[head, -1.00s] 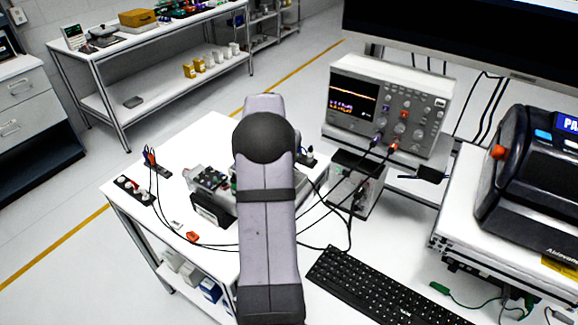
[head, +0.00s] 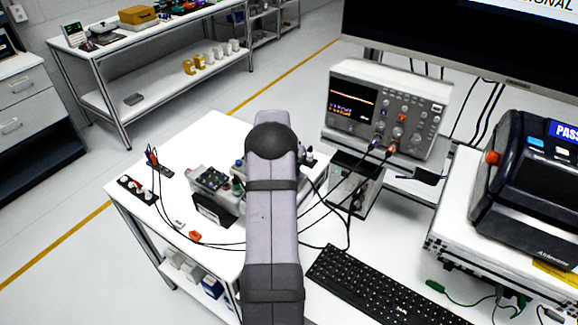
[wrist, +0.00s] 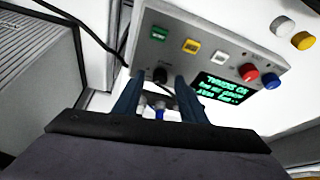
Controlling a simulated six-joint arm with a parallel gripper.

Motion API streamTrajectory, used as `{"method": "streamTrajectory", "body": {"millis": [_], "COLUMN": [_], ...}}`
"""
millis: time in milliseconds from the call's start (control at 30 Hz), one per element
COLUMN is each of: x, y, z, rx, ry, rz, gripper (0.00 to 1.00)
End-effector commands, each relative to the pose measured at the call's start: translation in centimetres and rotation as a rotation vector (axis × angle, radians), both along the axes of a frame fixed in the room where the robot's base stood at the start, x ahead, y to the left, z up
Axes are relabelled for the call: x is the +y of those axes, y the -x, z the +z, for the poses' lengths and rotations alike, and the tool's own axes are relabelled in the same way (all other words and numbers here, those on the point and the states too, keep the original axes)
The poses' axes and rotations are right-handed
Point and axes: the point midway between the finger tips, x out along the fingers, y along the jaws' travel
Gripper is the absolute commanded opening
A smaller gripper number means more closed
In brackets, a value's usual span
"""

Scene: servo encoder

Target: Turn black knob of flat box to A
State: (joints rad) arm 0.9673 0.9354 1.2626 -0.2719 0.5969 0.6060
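The flat box (wrist: 212,62) is a light grey panel in the wrist view. It bears green, yellow and white square buttons, a red and a blue knob, and a dark display with green text. The black knob (wrist: 160,75) sits at its near left, below the green button. My gripper (wrist: 157,82) is open, with its two blue-grey fingers either side of the knob in the picture. I cannot tell whether they touch it. In the head view my arm hides the gripper, the knob and most of the box.
An oscilloscope (head: 415,105) stands behind on the right, with cables running to the table. A keyboard (head: 385,290) lies in front. A device with a black base (head: 212,190) is left of my arm. A red and a blue knob rise from the box in the wrist view.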

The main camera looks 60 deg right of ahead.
Motion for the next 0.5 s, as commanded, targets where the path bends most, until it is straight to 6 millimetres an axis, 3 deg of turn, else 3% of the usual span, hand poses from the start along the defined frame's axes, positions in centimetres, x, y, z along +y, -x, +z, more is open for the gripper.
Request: {"method": "streamTrajectory", "body": {"millis": [367, 500], "x": [-0.15, -0.13], "y": [-0.01, -0.01], "z": [-0.40, -0.40], "rx": [0.000, 0.000], "ry": [0.000, 0.000], "rz": [0.000, 0.000], "gripper": [0.38, 0.07]}}
